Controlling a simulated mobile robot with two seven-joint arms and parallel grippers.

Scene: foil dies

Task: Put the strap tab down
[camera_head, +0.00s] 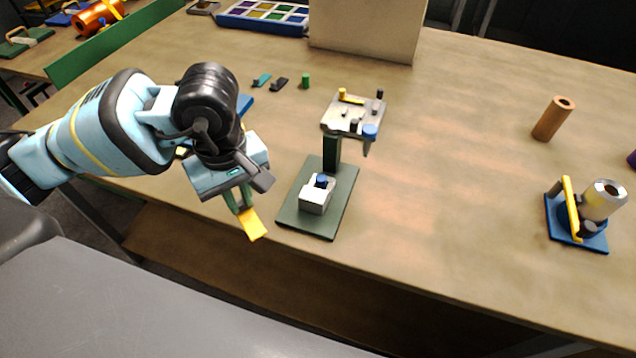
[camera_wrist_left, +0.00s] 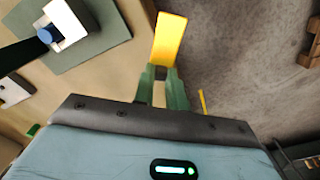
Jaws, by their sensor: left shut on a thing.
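My left gripper (camera_head: 243,207) is shut on a yellow strap tab (camera_head: 254,224). The tab is a flat yellow piece held between green fingers and pointing down, in the air at the table's front edge. In the left wrist view the tab (camera_wrist_left: 169,40) sticks out beyond the fingertips (camera_wrist_left: 163,80), with the grey floor beside and behind it. Its far end looks free of any contact. My right gripper is not in view.
A dark green stand (camera_head: 346,205) with a white block (camera_head: 315,198) and a raised grey plate (camera_head: 350,116) stands just right of the gripper. A blue-based device (camera_head: 577,236) and a brown tube (camera_head: 554,119) are at right. The table (camera_head: 455,170) between is clear.

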